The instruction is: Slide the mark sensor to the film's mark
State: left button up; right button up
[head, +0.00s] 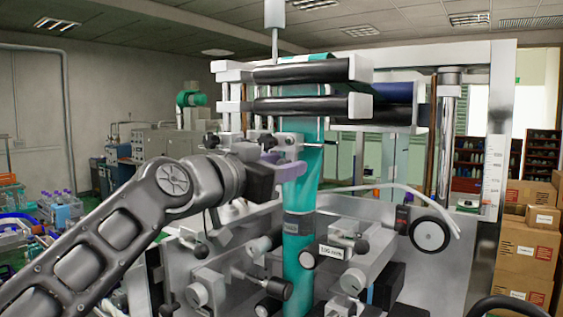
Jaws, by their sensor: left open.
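The teal film (300,190) hangs as a tall, narrow strip down the middle of the machine. A dark grey band (298,223) crosses it lower down; I cannot tell for sure if this is the film's mark. A grey block (289,139) with black knobs sits beside the film, just above my gripper; it may be the mark sensor, but its details are too small to tell. My left gripper (291,167), with purple-grey fingers, is open at the film's left edge, just below that block. Its fingertips partly hide the film. My right gripper does not show.
Black rollers (300,73) span the top of the machine. Knobs and metal plates crowd the space below my gripper, with a labelled block (331,251) right of the film. A pale curved tube (400,188) and a black wheel (430,235) stand to the right.

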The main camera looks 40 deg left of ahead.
pick_arm(q)
grip_shut()
dwell(0.3)
dwell(1.1)
